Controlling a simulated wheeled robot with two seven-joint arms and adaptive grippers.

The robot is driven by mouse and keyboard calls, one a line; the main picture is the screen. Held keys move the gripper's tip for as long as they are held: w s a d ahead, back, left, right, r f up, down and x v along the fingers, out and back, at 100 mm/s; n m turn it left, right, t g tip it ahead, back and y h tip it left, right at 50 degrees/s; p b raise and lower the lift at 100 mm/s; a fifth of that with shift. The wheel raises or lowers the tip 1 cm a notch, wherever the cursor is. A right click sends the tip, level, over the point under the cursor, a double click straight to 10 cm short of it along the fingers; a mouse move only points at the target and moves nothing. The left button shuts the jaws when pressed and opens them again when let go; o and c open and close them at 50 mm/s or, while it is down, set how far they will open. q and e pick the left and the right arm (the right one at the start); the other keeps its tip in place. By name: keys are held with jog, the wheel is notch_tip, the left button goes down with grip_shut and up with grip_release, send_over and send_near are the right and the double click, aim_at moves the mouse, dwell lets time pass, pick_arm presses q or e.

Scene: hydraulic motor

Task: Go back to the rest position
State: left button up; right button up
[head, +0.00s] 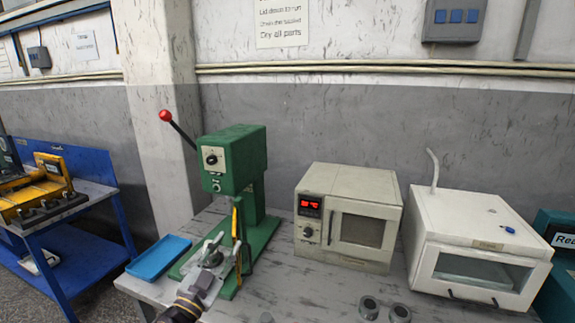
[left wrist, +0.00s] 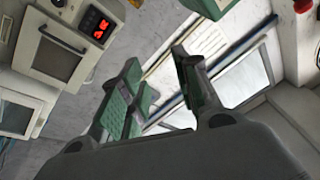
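My left gripper (head: 226,246) is low in the head view, in front of the green press (head: 232,160). It overlaps the press base in the picture, and I cannot tell whether they touch. In the left wrist view its two fingers (left wrist: 158,88) stand apart with a gap between them, and I see nothing held. The dark body of the gripper fills the bottom of that view. My right gripper is in neither view.
A blue tray (head: 158,257) lies left of the press on the grey table (head: 285,291). A beige oven (head: 314,229) with a red display and a white cabinet (head: 424,255) stand to the right. Grey round parts (head: 369,307) sit at the front. A blue bench (head: 75,252) stands far left.

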pick_arm(q)
jog(key=s+a+f+n+g+y, duration=0.3)
jog(key=a+f+n+g+y, duration=0.1)
jog(key=f, duration=0.4)
jog(key=s+a+f+n+g+y, duration=0.3)
jog(key=s+a+f+n+y, duration=0.15)
jog(key=f, duration=0.35)
jog(key=s+d+f+g+h, duration=0.1)
jog(key=s+f+g, duration=0.45)
jog(key=s, duration=0.35)
jog(key=s+d+f+g+h, duration=0.1)
jog(key=s+f+g, duration=0.3)
jog(key=s+f, duration=0.3)
jog(key=s+f+m+g, duration=0.1)
jog(key=s+f, duration=0.1)
jog(key=f, duration=1.4)
jog(key=s+f, duration=0.2)
jog(key=f, duration=1.3)
jog(key=s+a+f, duration=0.2)
jog(key=s+f, duration=0.8)
jog(key=s, duration=0.1)
jog(key=s+a+f+g, duration=0.1)
jog(key=s+f, duration=0.9)
jog(key=s, duration=0.1)
jog(key=shift+a+f, duration=0.4)
